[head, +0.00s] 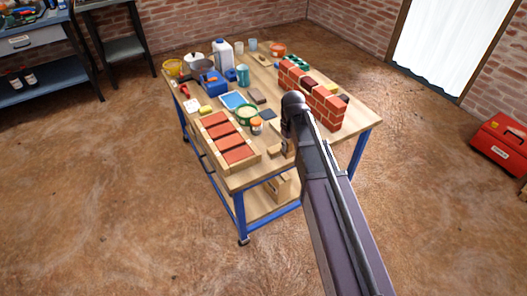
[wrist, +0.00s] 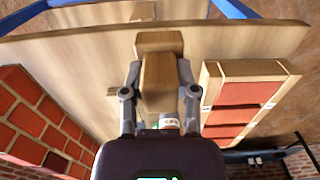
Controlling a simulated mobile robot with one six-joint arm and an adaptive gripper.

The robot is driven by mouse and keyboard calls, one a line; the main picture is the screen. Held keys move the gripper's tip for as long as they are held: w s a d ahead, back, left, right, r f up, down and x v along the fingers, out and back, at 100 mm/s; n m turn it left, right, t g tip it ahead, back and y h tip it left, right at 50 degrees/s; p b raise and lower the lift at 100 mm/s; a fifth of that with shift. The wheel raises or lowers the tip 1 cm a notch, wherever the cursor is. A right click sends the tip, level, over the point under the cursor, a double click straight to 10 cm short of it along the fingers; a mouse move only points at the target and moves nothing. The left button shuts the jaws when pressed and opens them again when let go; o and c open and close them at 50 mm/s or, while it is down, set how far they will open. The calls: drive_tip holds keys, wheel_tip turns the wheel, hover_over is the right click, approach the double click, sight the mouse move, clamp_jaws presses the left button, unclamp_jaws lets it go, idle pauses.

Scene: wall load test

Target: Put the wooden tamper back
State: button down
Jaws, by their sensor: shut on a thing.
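My gripper (wrist: 160,92) is shut on the wooden tamper (wrist: 159,75), a pale wooden piece with a wider block at its far end. The fingers grip it from both sides in the wrist view. Behind it is the tabletop (wrist: 80,50); I cannot tell whether the tamper touches it. In the head view my arm covers most of the gripper, near the front right part of the workbench (head: 240,180). A small wooden part shows beside the arm there, partly hidden.
A small brick wall (head: 322,98) stands right of my arm, close to it. A wooden frame with red bricks (head: 259,155) lies at the front left. A green-rimmed tub (head: 246,115), a small jar (head: 256,126) and several tools crowd the middle and back. A wooden item (head: 279,187) sits on the lower shelf.

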drive_tip(key=shift+s+d+f+b, duration=0.4)
drive_tip(key=shift+s+d+f, duration=0.1)
drive_tip(key=shift+s+f, duration=0.3)
drive_tip(key=shift+w, duration=0.2)
drive_tip(key=w+a, duration=0.3)
drive_tip(key=w, duration=0.1)
drive_tip(key=w+a+f+b, duration=0.1)
drive_tip(key=w+a, duration=0.2)
drive_tip(key=w, duration=0.1)
drive_tip(key=w+a, duration=0.4)
drive_tip(key=shift+w+f, duration=0.2)
drive_tip(key=shift+f, duration=0.05)
drive_tip(key=shift+b, duration=0.3)
drive_tip(key=shift+f+b, duration=1.7)
drive_tip(key=shift+f, duration=0.1)
drive_tip(key=shift+f, duration=0.15)
drive_tip(key=shift+c, duration=1.9)
unclamp_jaws()
